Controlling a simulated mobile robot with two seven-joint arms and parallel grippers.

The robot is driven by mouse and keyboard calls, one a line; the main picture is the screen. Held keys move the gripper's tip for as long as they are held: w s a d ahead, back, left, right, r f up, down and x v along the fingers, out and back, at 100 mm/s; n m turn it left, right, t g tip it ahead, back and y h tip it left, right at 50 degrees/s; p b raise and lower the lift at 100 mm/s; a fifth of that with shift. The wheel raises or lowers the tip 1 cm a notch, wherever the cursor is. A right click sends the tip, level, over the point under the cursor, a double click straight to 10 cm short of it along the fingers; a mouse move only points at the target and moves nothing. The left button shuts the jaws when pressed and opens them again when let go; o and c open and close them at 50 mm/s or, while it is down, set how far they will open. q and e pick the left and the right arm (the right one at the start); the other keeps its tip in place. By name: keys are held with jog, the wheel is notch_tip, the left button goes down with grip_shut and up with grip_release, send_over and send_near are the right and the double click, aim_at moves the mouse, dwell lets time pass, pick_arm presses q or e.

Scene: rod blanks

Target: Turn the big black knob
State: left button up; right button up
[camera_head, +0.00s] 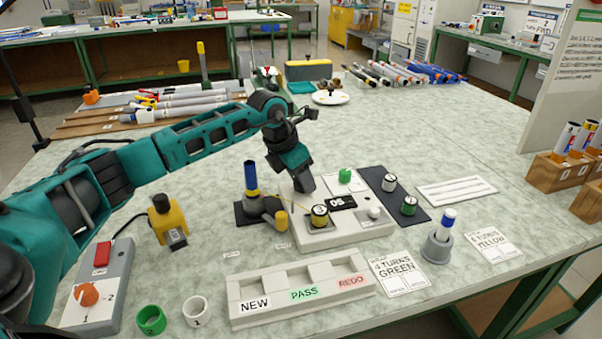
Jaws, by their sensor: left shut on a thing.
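A pale grey panel box (350,230) with a display (341,202) reading "05" stands mid-table. My left gripper (304,184) reaches down steeply onto its back left part. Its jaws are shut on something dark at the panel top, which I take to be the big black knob. The knob is mostly hidden by the gripper, and its turn angle cannot be read. A black-and-yellow ring piece (319,215) marked 3 sits at the panel's front left. A green piece (345,174) and a white button (375,212) are on the right. My right gripper is not in view.
A dark fixture with a blue-and-yellow rod (251,178) stands close left of the panel. A labelled NEW, PASS, REDO tray (290,307) lies in front. A holder with a blue-and-white rod (446,225) stands right. A yellow device (168,220) and an orange-dial box (98,298) lie left.

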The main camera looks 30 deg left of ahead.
pick_arm(q)
jog(key=o, duration=1.1)
jog(key=shift+c, duration=0.2)
jog(key=p+v, duration=0.2)
jog(key=v, duration=1.1)
jog(key=shift+s, duration=0.1)
